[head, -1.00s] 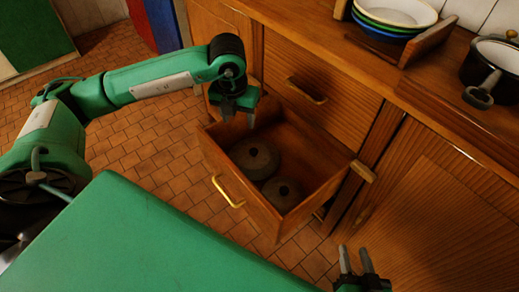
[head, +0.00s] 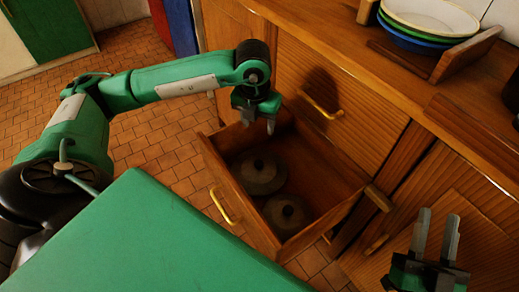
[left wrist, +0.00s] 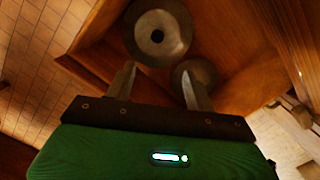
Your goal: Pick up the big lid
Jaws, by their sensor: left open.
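The big lid (head: 265,184) is a dark grey round lid with a knob, lying flat in the open wooden drawer (head: 232,192). The small lid (head: 290,222) lies beside it, nearer the drawer's front right corner. My left gripper (head: 259,122) points down above the back part of the drawer, open and empty, apart from both lids. In the left wrist view the big lid (left wrist: 176,25) lies beyond the open fingertips (left wrist: 158,68), and the small lid (left wrist: 207,72) is partly hidden by a finger. My right gripper (head: 438,216) is open and empty at lower right, by the cabinet.
The drawer walls stand around both lids. A closed drawer front with a brass handle (head: 320,106) is behind my left gripper. Stacked bowls (head: 432,20) stand in a wooden rack on the counter (head: 330,37). Tiled floor (head: 160,142) is clear left of the drawer.

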